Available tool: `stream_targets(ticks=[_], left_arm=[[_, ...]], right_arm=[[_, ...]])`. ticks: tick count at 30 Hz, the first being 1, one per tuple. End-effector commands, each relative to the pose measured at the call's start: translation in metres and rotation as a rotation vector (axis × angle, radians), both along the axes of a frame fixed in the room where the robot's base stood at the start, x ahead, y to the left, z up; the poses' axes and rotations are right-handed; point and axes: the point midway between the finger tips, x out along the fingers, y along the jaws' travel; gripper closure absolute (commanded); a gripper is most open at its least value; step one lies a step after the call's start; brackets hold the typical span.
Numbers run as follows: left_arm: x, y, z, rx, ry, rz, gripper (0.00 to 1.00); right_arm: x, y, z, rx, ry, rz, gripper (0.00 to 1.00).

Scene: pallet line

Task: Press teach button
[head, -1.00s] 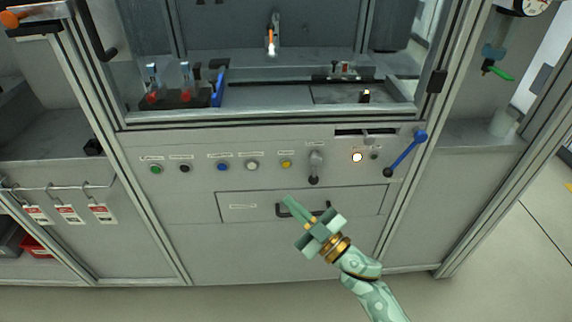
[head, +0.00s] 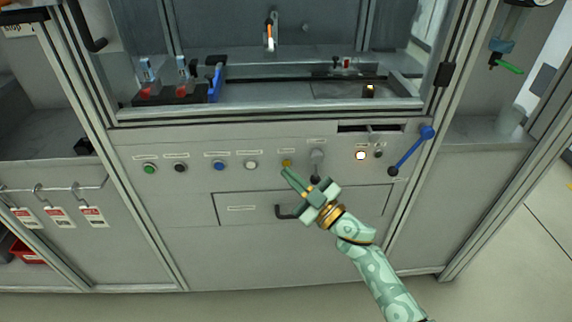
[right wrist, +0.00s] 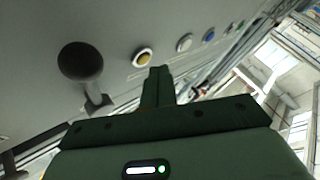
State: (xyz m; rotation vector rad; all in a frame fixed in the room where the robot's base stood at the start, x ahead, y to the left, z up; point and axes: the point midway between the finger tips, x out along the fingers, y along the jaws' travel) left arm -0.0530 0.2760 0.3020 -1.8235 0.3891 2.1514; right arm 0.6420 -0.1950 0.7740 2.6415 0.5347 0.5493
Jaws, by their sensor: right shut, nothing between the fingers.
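A row of round buttons runs along the grey front panel: green (head: 149,168), black (head: 180,167), blue (head: 219,165), white (head: 251,165) and yellow (head: 286,162). Their labels are too small to read, so I cannot tell which says teach. My right gripper (head: 285,172) is shut and empty, its fingertips just below the yellow button in the head view. In the right wrist view the yellow button (right wrist: 142,57) shows just beyond and left of the fingertips (right wrist: 160,72). It looks uncovered; I cannot tell whether they touch. My left gripper is not in view.
A dark-knobbed selector (head: 316,168) sits right of the yellow button, and its knob looms close in the right wrist view (right wrist: 81,63). Farther right are a lit button (head: 360,155) and a blue-ended lever (head: 411,150). A drawer (head: 240,208) with a dark handle lies below.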

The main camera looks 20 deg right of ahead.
Motion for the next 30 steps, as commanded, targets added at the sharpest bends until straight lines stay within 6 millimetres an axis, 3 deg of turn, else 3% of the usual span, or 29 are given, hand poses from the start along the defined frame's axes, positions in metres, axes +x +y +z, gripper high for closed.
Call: stream_targets(ticks=[30], left_arm=[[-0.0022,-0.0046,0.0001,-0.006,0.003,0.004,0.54]], right_arm=[[-0.0003,0.0001,-0.0001,0.000,0.000,0.000,1.00]])
